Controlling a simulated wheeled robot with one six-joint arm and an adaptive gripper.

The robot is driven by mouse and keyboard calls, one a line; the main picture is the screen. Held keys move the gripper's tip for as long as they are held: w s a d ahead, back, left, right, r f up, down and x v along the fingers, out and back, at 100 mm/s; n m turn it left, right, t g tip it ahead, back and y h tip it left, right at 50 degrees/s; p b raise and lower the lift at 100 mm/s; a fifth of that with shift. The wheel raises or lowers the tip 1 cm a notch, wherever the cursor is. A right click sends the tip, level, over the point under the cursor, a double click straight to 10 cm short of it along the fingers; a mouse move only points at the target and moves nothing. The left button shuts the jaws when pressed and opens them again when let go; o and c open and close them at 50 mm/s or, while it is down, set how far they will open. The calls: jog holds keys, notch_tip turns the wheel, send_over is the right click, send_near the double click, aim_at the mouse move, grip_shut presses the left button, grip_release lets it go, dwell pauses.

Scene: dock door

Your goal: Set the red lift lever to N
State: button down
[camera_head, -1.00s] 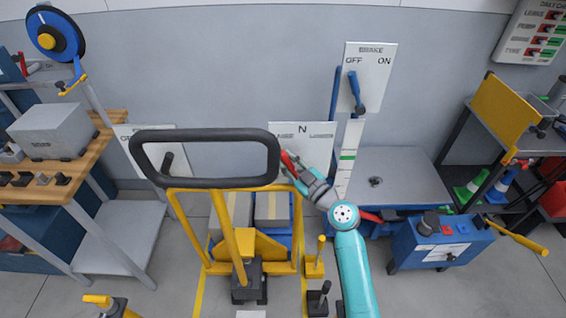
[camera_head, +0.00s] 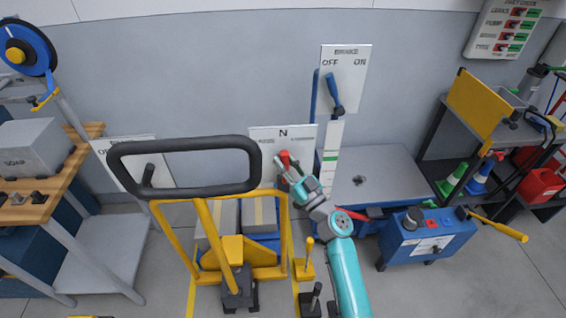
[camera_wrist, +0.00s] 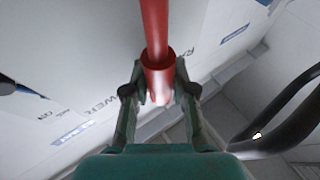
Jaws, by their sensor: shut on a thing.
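The red lift lever (camera_head: 285,157) stands out in front of a white plate (camera_head: 300,130) marked N at the top middle, with smaller side lettering partly covered. In the head view its red grip shows roughly below the N. My gripper (camera_head: 291,170) is at the lever. In the wrist view my gripper (camera_wrist: 160,95) has its two fingers on either side of the red lever (camera_wrist: 155,30) and is shut on its thicker red end. The lever's pivot is hidden in the head view.
A pallet jack's black loop handle (camera_head: 185,192) stands close on the left, overlapping the plate's edge. The blue brake lever (camera_head: 333,92) is on a panel above right. A grey platform (camera_head: 380,180) and blue box (camera_head: 425,240) lie to the right.

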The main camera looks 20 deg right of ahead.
jog(key=c, duration=1.2)
grip_release()
jog(key=v, duration=1.2)
